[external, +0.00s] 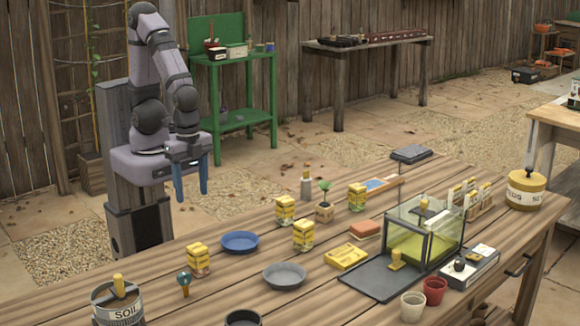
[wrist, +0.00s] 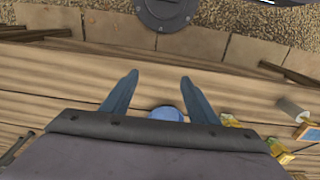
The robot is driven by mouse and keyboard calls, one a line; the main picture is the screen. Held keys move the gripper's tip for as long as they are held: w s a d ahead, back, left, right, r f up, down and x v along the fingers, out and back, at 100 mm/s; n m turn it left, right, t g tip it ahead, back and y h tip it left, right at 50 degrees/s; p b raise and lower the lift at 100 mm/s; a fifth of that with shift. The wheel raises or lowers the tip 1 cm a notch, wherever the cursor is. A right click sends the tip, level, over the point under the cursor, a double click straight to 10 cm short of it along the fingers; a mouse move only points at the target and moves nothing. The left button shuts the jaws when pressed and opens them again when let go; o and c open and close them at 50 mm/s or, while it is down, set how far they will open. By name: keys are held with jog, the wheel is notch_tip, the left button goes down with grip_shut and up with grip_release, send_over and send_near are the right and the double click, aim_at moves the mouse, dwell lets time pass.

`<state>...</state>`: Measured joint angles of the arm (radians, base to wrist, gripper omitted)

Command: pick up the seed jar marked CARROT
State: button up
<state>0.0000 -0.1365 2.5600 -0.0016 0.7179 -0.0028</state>
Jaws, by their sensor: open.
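Several small jars with yellow labels stand on the wooden table: one at the left (external: 198,260), one in the middle (external: 303,236), one behind it (external: 285,210) and one further right (external: 357,197). Their lettering is too small to read, so I cannot tell which is marked CARROT. My gripper (external: 190,188) hangs empty and open above the table's far left edge, apart from all the jars. In the wrist view its blue fingers (wrist: 158,80) are spread, with parts of yellow-labelled jars (wrist: 278,150) at the lower right.
A blue dish (external: 240,242) and a grey dish (external: 284,276) lie among the jars. A soil pot (external: 117,302) stands front left. A glass case (external: 424,228), a yellow packet (external: 346,257), a seedling pot (external: 324,212) and a yellow tin (external: 526,188) stand to the right.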

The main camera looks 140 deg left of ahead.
aim_at(304, 223)
jog(key=w+a+f+t+b, duration=0.2)
jog(key=w+a, duration=0.1)
jog(key=w, duration=0.1)
jog(key=w+a+f+t+y+b, duration=0.1)
jog(key=w+a+f+b, duration=0.1)
jog(key=w+a, duration=0.2)
jog(key=w+a+f+n+t+y+b, duration=0.1)
jog(key=w+a+f+t+b, duration=0.1)
jog(key=w+a+b, duration=0.1)
jog(key=shift+w+a+t, duration=0.15)
jog(key=shift+w+t, duration=0.15)
jog(key=shift+w, duration=0.35)
jog(key=w+a+t+b, duration=0.1)
jog(key=w+t+b, duration=0.1)
jog(key=w+a+t+b, duration=0.2)
jog(key=w, duration=0.1)
jog(key=w+a+t+b, duration=0.2)
jog(key=w, duration=0.1)
jog(key=shift+a+h, duration=0.25)
jog(key=shift+h, duration=0.05)
jog(key=shift+w+a+r+m+t+h+b, duration=0.1)
jog(key=shift+w+r+m+t+h+b, duration=0.1)
jog(key=shift+t+b, duration=0.25)
jog(key=shift+w+a+r+m+t+h+b, duration=0.1)
jog(key=shift+m+t+b, duration=0.1)
jog(key=shift+t+b, duration=0.25)
jog(key=shift+d+r+t+h, duration=0.15)
jog(key=shift+r+t+h, duration=0.25)
jog(key=shift+r+t, duration=0.15)
jog(key=shift+w, duration=0.15)
